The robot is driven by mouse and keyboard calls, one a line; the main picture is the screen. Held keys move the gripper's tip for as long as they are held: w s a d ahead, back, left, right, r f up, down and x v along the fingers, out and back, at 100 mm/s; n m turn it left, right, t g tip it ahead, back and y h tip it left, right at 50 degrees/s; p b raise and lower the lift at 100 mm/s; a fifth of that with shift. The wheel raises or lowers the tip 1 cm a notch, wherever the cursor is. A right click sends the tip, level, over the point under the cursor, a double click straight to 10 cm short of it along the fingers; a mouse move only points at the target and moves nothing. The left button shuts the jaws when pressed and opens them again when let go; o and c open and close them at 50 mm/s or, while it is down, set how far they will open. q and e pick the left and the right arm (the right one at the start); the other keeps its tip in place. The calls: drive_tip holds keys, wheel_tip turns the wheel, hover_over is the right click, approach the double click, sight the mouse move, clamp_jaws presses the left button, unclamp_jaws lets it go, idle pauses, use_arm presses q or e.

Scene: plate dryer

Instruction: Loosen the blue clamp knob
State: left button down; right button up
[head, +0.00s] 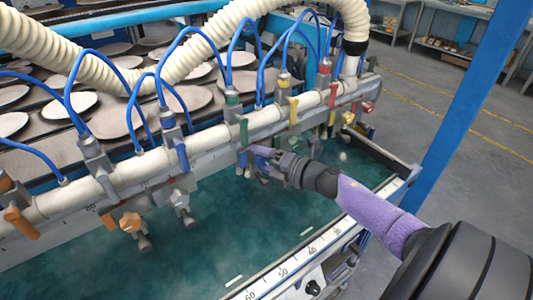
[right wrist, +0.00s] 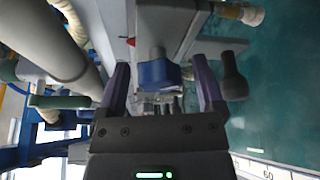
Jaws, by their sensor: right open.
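The blue clamp knob (right wrist: 158,73) shows in the right wrist view, under a grey clamp body. My right gripper (right wrist: 160,82) is open, with one purple finger on each side of the knob. Gaps show between the knob and both fingers, so it is not gripped. In the head view my right gripper (head: 262,162) reaches in from the right to the underside of the pipe rail, by the green-handled clamp. The knob cannot be made out there behind the gripper. My left gripper is in neither view.
A white pipe rail (head: 213,133) carries several clamps with coloured handles and blue hoses. A dark lever (right wrist: 233,78) stands just right of my right finger. An orange knob (head: 131,222) hangs farther left. A green water tank (head: 225,235) lies below, with a ruled edge (head: 290,268).

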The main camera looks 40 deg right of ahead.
drive_tip(key=p+v, duration=0.1)
drive_tip(key=v, duration=0.9)
